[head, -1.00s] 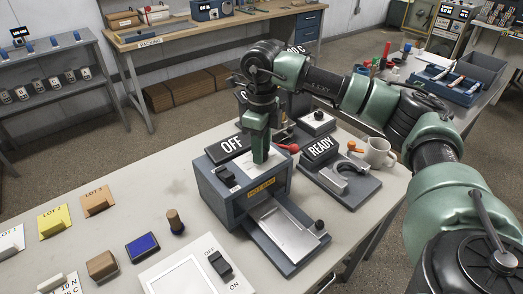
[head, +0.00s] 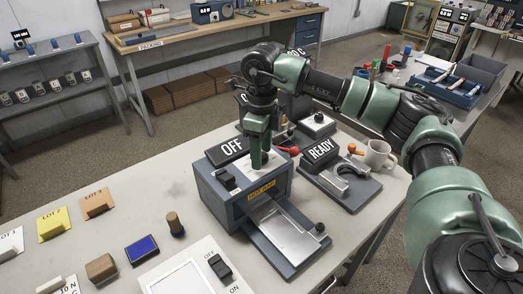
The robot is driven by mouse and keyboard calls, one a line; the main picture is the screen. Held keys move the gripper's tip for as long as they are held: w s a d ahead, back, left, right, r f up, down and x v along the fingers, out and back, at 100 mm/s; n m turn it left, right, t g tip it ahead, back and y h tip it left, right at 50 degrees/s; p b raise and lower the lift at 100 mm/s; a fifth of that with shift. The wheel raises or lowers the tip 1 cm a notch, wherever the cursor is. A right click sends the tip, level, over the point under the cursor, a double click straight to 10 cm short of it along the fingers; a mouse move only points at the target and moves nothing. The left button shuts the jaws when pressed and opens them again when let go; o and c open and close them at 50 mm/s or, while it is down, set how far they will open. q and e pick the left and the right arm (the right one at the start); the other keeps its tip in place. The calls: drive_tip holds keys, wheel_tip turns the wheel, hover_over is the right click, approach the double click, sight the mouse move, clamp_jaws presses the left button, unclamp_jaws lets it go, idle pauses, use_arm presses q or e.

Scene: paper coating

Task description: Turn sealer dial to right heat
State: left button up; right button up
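The sealer is a blue-grey box labelled HOT BAR (head: 262,191) on the near table, with a metal plate (head: 281,222) at its front. My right gripper (head: 259,165) points straight down onto the top of the box, behind the label. I see its fingers edge-on. The dial is not visible; the gripper may cover it. A red-tipped lever (head: 288,150) shows just right of the fingers. Signs ending in C are partly hidden behind my arm. My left gripper is out of view.
A switch panel (head: 187,275), a blue pad (head: 142,247) and lot cards (head: 53,224) lie left and in front. The table's left back is clear.

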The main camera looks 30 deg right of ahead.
wheel_tip(320, 180, up, 8)
drive_tip(key=shift+f+b, duration=0.1)
drive_tip(key=shift+b, duration=0.6)
